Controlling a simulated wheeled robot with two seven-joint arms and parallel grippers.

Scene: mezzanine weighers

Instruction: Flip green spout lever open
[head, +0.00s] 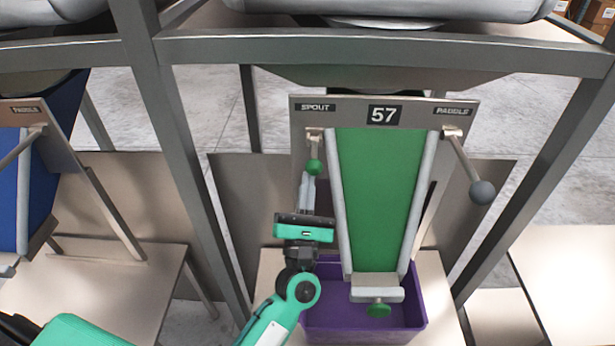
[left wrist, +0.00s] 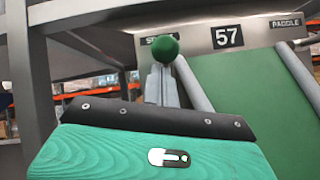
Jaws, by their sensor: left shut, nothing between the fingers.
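The spout lever is a short metal arm with a green ball knob (head: 314,167), hanging down under the SPOUT label (head: 315,107) on the panel numbered 57 (head: 384,115). My left gripper (head: 308,184) is just below the knob, with its fingers shut and nothing between them. In the left wrist view the green knob (left wrist: 165,47) shows at the top of the shut fingers (left wrist: 161,84). I cannot tell whether the fingertips touch it. My right gripper is not in view.
A paddle lever with a grey ball (head: 482,192) sticks out at the panel's right. A green chute (head: 378,200) slopes down to a purple bin (head: 365,337). Grey frame posts (head: 185,150) stand at left and right. A blue chute (head: 40,190) stands at far left.

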